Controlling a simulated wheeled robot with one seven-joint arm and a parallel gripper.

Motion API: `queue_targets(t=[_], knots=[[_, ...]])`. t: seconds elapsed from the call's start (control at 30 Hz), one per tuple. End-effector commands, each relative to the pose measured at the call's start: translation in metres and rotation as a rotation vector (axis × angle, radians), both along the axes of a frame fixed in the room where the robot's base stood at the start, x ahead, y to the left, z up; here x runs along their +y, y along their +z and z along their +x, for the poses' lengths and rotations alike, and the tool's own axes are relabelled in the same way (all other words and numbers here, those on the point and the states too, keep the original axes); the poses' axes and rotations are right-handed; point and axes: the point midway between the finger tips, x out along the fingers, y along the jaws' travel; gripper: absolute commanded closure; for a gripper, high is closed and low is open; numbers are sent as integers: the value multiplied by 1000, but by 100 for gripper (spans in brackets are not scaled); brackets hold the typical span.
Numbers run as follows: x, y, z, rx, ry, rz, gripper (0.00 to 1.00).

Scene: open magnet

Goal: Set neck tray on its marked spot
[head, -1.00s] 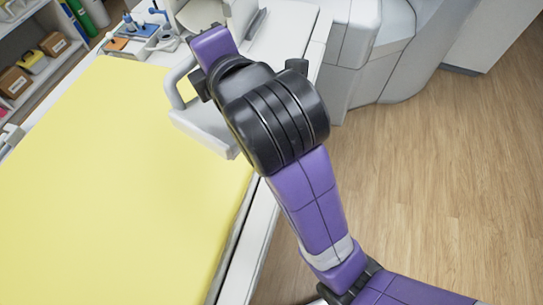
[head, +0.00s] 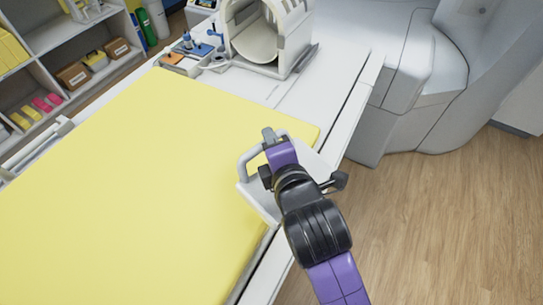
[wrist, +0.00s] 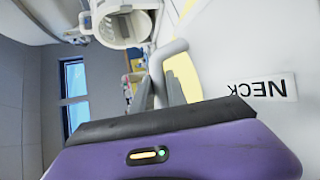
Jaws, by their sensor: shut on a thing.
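The neck tray (head: 256,200) is a white tray with a raised loop handle (head: 245,160). In the head view it is over the right edge of the yellow pad, partly hidden by my arm; I cannot tell whether it touches the pad. My gripper (head: 271,141) is shut on the handle. In the wrist view the handle (wrist: 158,72) stands between the fingers of my gripper (wrist: 160,92), and the tray's white face with an upside-down NECK label (wrist: 262,88) fills the right side. I cannot make out the marked spot for certain.
The yellow pad (head: 110,180) covers most of the table. A white cage-like coil (head: 268,40) stands at the table's far end, with bare white table (head: 325,85) in front of it. Small blue and orange items (head: 190,52) lie to its left. The grey scanner (head: 400,90) is at right, shelves (head: 75,45) at left.

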Motion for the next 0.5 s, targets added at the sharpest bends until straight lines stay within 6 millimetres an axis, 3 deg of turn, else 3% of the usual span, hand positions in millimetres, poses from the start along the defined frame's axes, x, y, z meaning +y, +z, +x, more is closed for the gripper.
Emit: queue_targets(t=[0.23, 0.5], knots=[[0, -19, 0, -2, 1, 0, 100], [0, -54, 0, 0, -1, -1, 100]])
